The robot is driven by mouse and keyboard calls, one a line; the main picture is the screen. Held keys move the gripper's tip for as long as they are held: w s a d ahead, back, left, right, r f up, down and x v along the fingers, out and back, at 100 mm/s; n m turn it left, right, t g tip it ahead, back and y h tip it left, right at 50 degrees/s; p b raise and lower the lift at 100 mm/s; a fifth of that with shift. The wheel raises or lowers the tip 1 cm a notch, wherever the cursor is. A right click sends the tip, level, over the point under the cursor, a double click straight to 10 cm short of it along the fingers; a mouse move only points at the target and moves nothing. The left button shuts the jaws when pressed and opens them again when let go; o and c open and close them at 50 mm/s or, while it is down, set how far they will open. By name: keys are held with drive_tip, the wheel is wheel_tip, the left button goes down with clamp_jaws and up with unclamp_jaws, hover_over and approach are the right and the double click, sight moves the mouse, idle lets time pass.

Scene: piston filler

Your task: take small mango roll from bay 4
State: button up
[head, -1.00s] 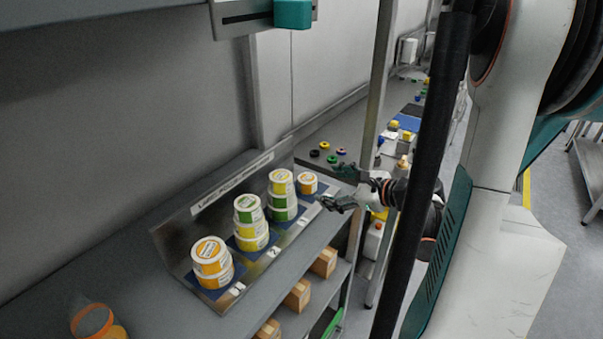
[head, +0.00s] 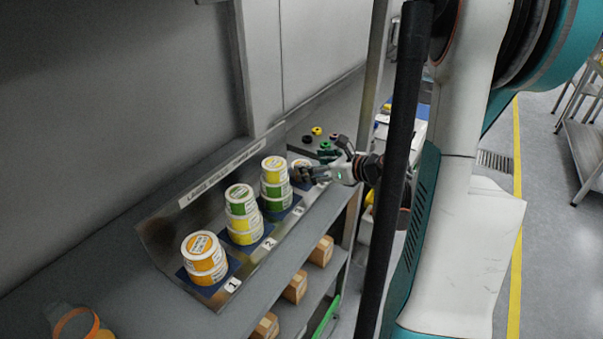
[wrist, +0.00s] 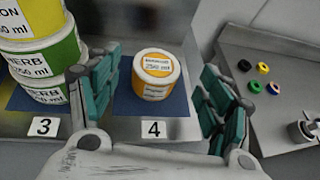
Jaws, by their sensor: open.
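The mango roll (wrist: 156,75), a small roll with an orange band and a 250 ml label, stands alone on the blue mat of bay 4 (wrist: 182,101) in the wrist view. In the head view the roll (head: 299,164) is partly hidden behind my gripper (head: 318,172). My gripper is open in the wrist view (wrist: 156,98), with one teal-padded finger on each side of the roll. I see gaps between the fingers and the roll. The number 4 label (wrist: 153,129) lies in front of the roll.
A stack of green and yellow rolls (wrist: 38,60) stands in bay 3, close beside my left finger. Other stacks fill bay 2 (head: 242,215) and bay 1 (head: 204,258). Several small coloured rings (wrist: 262,78) lie on the surface to the right.

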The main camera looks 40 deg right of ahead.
drive_tip(key=b+x, duration=0.2)
drive_tip(key=x, duration=0.2)
drive_tip(key=shift+w+a+f, duration=0.2)
drive_tip(key=shift+w+f, duration=0.05)
drive_tip(key=shift+w, duration=0.3)
drive_tip(key=c, duration=1.3)
